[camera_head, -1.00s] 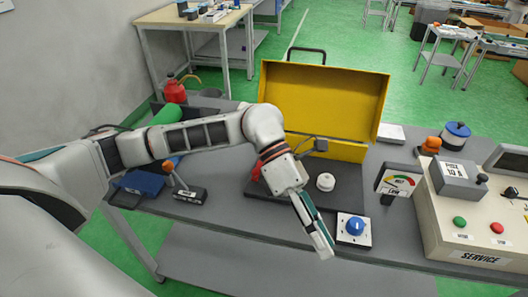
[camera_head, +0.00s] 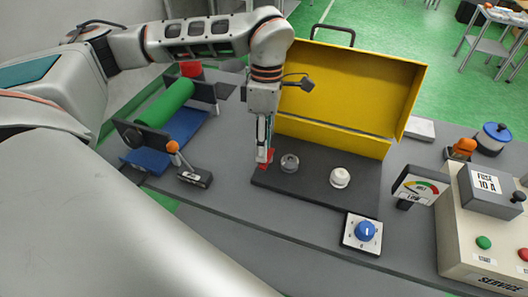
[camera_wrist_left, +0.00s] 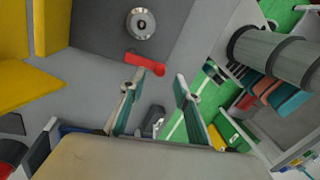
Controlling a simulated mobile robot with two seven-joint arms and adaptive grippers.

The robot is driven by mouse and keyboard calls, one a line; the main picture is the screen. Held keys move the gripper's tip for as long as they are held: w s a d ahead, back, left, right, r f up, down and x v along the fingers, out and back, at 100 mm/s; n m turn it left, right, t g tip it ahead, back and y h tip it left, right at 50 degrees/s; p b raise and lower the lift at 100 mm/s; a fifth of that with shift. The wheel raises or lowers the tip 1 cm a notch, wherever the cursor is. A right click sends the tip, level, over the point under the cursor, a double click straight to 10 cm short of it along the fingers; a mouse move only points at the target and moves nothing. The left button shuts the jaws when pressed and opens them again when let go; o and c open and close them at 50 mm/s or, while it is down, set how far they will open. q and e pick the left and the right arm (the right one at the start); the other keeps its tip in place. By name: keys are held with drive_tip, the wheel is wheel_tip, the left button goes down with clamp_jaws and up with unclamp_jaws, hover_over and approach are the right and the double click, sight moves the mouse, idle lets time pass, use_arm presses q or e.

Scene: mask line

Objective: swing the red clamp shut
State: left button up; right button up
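The red clamp (camera_head: 267,160) is a short red bar at the left end of the dark base plate of the yellow box. In the left wrist view the clamp (camera_wrist_left: 143,63) lies beside a round metal fitting (camera_wrist_left: 140,24), apart from it and not across it. The fitting (camera_head: 290,163) also shows in the head view. My left gripper (camera_head: 264,155) points down at the clamp and partly covers it. In the left wrist view its fingers (camera_wrist_left: 158,82) are spread and empty, with the clamp's end just beyond the tips. I cannot tell whether they touch. My right gripper is out of view.
The raised yellow lid (camera_head: 350,90) stands behind the plate. A white knob (camera_head: 340,177) sits right of the fitting, and a blue dial (camera_head: 364,232) is in front. An orange-tipped lever (camera_head: 190,172) and a green roller (camera_head: 164,102) are left.

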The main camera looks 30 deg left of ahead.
use_arm(q)
drive_tip(key=shift+s+d+f, duration=0.1)
drive_tip(key=shift+f, duration=0.55)
drive_tip(key=shift+s+d+f, duration=0.1)
drive_tip(key=shift+f, duration=0.55)
clamp_jaws()
